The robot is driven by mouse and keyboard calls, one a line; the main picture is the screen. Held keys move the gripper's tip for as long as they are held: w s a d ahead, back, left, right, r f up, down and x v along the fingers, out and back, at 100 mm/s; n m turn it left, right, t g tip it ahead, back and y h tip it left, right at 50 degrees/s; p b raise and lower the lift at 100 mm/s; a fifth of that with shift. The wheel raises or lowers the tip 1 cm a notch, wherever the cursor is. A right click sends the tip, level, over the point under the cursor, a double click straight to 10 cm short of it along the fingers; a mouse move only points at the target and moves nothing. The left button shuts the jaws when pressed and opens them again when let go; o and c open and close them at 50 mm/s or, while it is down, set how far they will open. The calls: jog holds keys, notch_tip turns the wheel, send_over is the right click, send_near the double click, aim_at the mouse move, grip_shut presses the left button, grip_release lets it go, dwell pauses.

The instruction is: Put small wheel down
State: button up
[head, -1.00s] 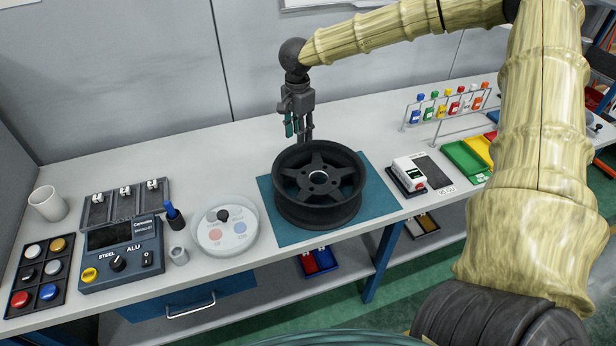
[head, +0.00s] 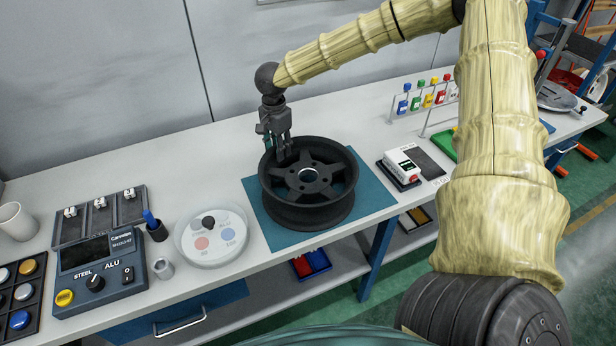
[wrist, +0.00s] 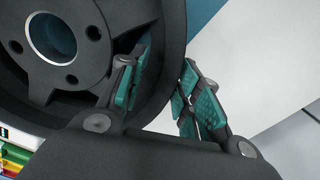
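The dark grey spoked wheel (head: 335,193) lies flat on a blue mat (head: 374,197) on the workbench. My gripper (head: 281,150) is at the wheel's back-left rim, pointing down. In the wrist view, the teal-padded fingers of my gripper (wrist: 165,90) straddle the rim, one inside the wheel (wrist: 75,75) and one outside. The fingers stand apart with the rim wall between them. A gap shows beside the inner finger, so they do not look closed on the rim. The lower ends of the fingers are partly hidden.
A round white tray (head: 212,252) is left of the mat. A small white device (head: 400,164) stands right of it. The bench behind the wheel is clear.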

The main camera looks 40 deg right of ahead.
jog(key=shift+s+f+p, duration=0.1)
jog(key=shift+f+p, duration=0.75)
jog(key=shift+f, duration=2.15)
grip_shut()
